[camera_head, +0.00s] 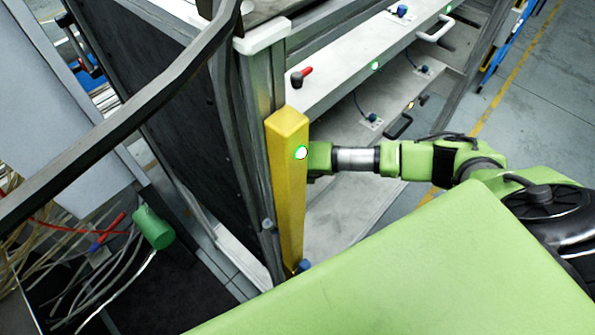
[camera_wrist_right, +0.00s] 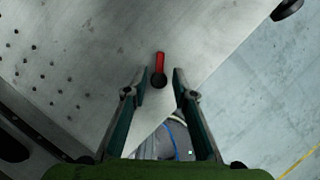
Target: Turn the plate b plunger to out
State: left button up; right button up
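A red lever (camera_wrist_right: 160,62) with a dark round hub sits on a grey metal plate (camera_wrist_right: 110,45) in the right wrist view. My right gripper (camera_wrist_right: 158,76) is open, with one finger on either side of the lever's hub in the picture; I cannot tell the gap in depth. In the head view a red lever with a black hub (camera_head: 301,77) sits on a grey ledge above the yellow post. I cannot tell whether it is the same lever. No plate label is readable. My right gripper is hidden behind the post there, and my left gripper is out of view.
The yellow post (camera_head: 290,190) stands at the cabinet corner, beside my right wrist. Blue knobs (camera_head: 402,11) and handles (camera_head: 435,27) line the shelves. A green cylinder (camera_head: 153,228) and loose wires lie at the left. Open floor (camera_head: 545,110) shows at the right.

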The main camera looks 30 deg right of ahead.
jog(key=shift+w+d+r, duration=0.15)
jog(key=shift+w+d, duration=0.2)
jog(key=shift+w, duration=0.25)
jog(key=shift+w+d+f+p, duration=0.1)
jog(key=shift+w+f+p, duration=0.1)
jog(key=shift+f+p, duration=0.35)
jog(key=shift+f, duration=0.15)
grip_shut()
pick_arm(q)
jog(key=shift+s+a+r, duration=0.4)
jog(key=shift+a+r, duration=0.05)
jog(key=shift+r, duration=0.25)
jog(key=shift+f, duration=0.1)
